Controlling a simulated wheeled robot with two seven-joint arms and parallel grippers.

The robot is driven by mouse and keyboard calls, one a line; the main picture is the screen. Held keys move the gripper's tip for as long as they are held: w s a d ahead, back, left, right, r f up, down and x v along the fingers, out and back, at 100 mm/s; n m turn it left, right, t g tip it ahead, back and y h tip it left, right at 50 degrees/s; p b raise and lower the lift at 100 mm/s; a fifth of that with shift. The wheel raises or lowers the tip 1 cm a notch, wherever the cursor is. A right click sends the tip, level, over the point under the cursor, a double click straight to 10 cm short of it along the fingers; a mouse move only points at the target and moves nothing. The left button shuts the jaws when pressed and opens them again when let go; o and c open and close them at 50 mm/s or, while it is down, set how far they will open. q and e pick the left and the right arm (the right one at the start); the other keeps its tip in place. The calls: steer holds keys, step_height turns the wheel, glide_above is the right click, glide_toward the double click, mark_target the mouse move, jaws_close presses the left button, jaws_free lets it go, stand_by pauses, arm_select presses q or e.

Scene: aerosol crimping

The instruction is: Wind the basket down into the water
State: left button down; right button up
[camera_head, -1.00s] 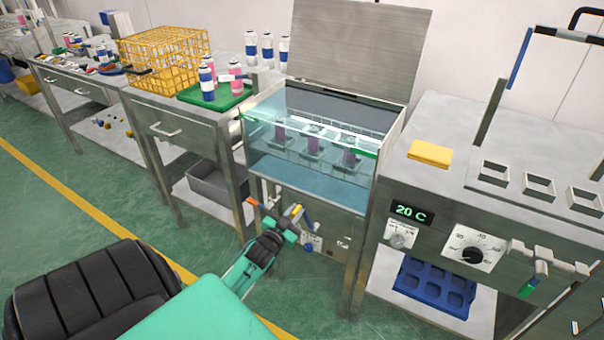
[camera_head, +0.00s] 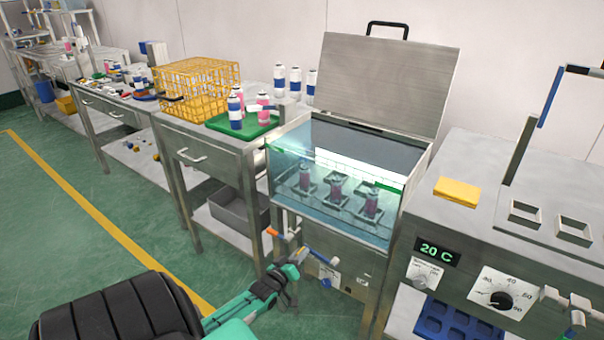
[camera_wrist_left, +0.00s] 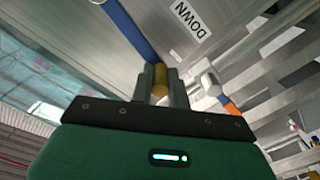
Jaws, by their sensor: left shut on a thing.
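The glass-fronted tank (camera_head: 290,208) stands mid-view with its lid raised. Inside hangs the basket (camera_head: 352,206), its cells holding pink-banded cans (camera_head: 335,186) upright below the rim. I cannot tell exactly how deep they sit in the water. My left gripper (camera_head: 300,256) is at the crank on the tank's front. The left wrist view shows its fingers shut on a yellow-brass crank knob (camera_wrist_left: 160,80) at the end of a blue crank arm (camera_wrist_left: 135,35). The arm also shows in the head view (camera_head: 322,255). A "DOWN" label (camera_wrist_left: 190,18) is nearby. My right gripper is out of view.
An orange-tipped handle (camera_head: 272,231) juts out left of the crank; a blue knob (camera_head: 326,282) sits below. Left is a bench with a yellow wire crate (camera_head: 195,88) and green tray (camera_head: 240,127). Right is a machine with a "20 C" display (camera_head: 437,250) and yellow block (camera_head: 457,190).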

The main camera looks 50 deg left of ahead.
arm_select(q)
steer(key=shift+a+f+n, duration=0.15)
steer(key=shift+f+n, duration=0.15)
steer(key=shift+f, duration=0.15)
steer(key=shift+s+f+b, duration=0.1)
steer(key=shift+f+b, duration=0.35)
steer(key=shift+f, duration=0.2)
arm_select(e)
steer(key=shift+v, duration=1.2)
arm_select(q)
steer(key=shift+f, duration=0.1)
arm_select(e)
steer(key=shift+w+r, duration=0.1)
arm_select(q)
steer(key=c, duration=1.4)
jaws_free()
steer(key=shift+o, duration=0.2)
